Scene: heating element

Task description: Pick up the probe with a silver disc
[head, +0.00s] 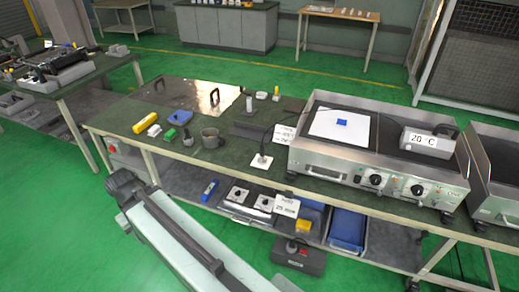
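A slim dark probe-like piece (266,143) stands on the green workbench, left of the steel hotplate unit. A grey arm link of mine crosses the lower left of the head view and ends in a dark joint. I see no gripper fingers there. Nothing shows between the arm and the bench top at the probe.
The hotplate unit (372,150) carries a white sheet with a blue square and a "20 °C" display block (428,141). The lower shelf holds a blue tray (347,229).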

